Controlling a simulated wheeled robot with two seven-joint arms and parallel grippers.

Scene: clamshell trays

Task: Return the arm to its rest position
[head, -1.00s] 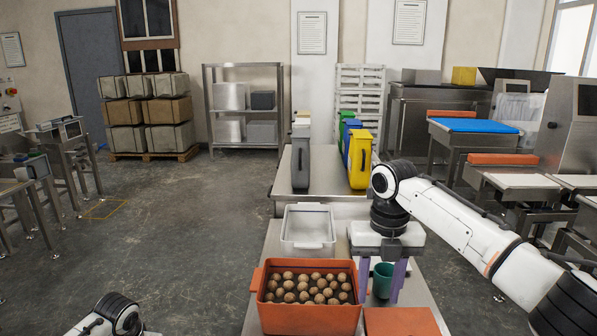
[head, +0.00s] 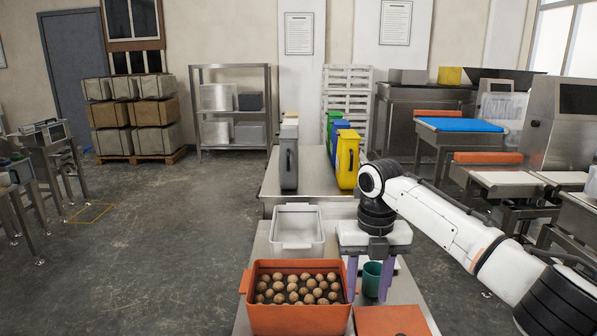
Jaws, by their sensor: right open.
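My right arm (head: 440,215) comes in from the right. My right gripper (head: 370,280) points down over the steel table, with its two purple fingers apart. A green cup (head: 372,279) stands between or just behind the fingers; I cannot tell whether they touch it. My left gripper is not in view.
An orange bin (head: 300,319) full of round brown items stands left of the gripper. A grey-white tray (head: 297,248) is behind it, and an orange lid or board (head: 395,321) lies at the front right. Grey (head: 289,160) and yellow (head: 347,162) bins stand farther back.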

